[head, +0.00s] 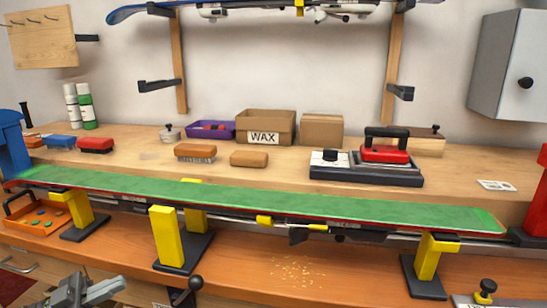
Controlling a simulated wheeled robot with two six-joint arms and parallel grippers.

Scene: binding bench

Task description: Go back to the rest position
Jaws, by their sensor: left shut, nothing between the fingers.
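My left gripper (103,290) shows at the bottom left, low in front of the bench. It is grey, shut, and has nothing between its fingers. It is apart from the green ski (270,203), which lies base up across yellow supports above and behind it. My right gripper is not in view.
Yellow supports (167,238) with dark bases stand on the lower bench surface. An orange tray (38,228) is at the left. A black knob (487,286) stands at bottom right.

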